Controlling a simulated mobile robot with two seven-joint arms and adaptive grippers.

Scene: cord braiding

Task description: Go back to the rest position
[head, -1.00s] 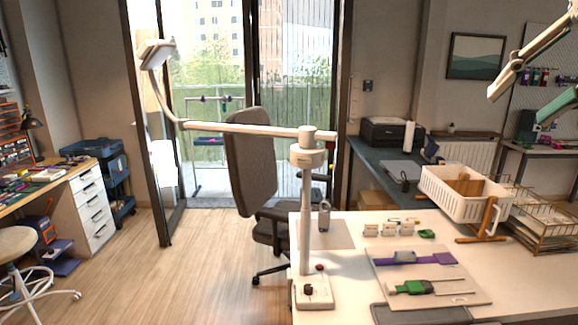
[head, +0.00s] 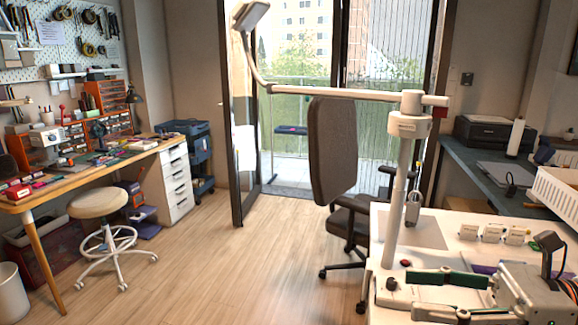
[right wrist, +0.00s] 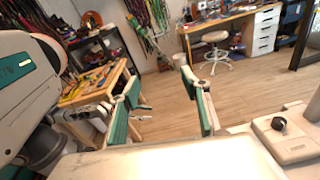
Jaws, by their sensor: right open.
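My right gripper (head: 412,294) is low at the bottom right of the head view, over the front of the white table (head: 395,222). Its two green-padded fingers are apart and point left, with nothing between them. In the right wrist view, the same gripper (right wrist: 158,84) shows both fingers spread and empty, with wooden floor behind them. The lamp stand's base (head: 392,287) is just left of the fingertips in the head view; I cannot tell whether they touch. A purple piece (head: 483,269) on the table is mostly hidden behind my gripper. My left gripper is not in view.
The lamp stand's post (head: 403,185) rises from the table, with a long arm reaching left. An office chair (head: 335,160) stands beyond the table. Small white holders (head: 493,232) and a white basket (head: 560,192) are at right.

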